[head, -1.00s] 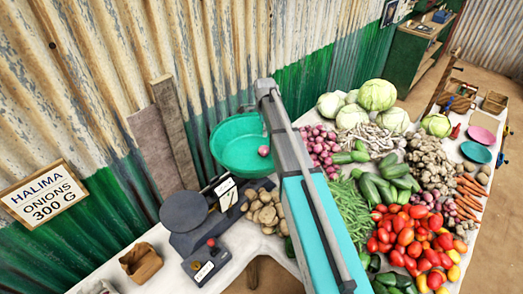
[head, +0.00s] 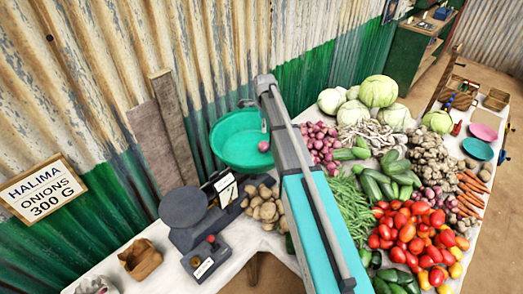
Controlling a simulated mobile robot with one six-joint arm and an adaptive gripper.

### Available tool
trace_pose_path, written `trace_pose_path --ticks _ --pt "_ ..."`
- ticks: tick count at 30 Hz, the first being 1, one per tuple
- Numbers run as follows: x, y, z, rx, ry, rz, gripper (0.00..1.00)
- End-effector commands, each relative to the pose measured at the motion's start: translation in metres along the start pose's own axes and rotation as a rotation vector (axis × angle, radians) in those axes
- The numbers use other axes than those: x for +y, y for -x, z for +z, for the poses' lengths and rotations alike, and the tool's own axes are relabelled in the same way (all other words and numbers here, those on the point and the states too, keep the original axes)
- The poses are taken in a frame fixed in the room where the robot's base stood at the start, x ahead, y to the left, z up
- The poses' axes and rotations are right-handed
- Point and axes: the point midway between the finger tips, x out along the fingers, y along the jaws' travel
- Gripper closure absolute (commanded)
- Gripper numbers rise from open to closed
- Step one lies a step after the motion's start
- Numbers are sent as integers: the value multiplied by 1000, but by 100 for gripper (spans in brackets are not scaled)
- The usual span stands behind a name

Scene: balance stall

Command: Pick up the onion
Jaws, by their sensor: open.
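A single pinkish-red onion (head: 264,146) lies inside the green bowl (head: 228,155), near its right side and close beside my arm in the picture. A pile of red onions (head: 320,140) lies on the white-covered table just right of my arm. Another heap of small reddish onions (head: 436,198) lies farther right, between the tomatoes and carrots. My arm crosses the middle of the view and covers part of the bowl's right edge. I cannot make out my gripper or its fingers in this view.
A dark weighing scale (head: 195,220) and potatoes (head: 265,208) stand in front of the bowl. Cabbages (head: 380,92), cucumbers (head: 385,180), green beans and tomatoes (head: 410,235) crowd the table's right side. A corrugated wall (head: 120,80) rises behind. A sign (head: 42,190) reads "HALIMA ONIONS 300 G".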

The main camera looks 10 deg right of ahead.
Motion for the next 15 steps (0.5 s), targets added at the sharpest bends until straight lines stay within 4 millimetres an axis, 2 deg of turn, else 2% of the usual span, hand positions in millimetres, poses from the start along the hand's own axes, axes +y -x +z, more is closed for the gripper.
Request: trace_pose_path --ticks 1,15 --pt "0 -8 0 0 0 0 0" --pt "0 -44 -1 0 -1 0 0"
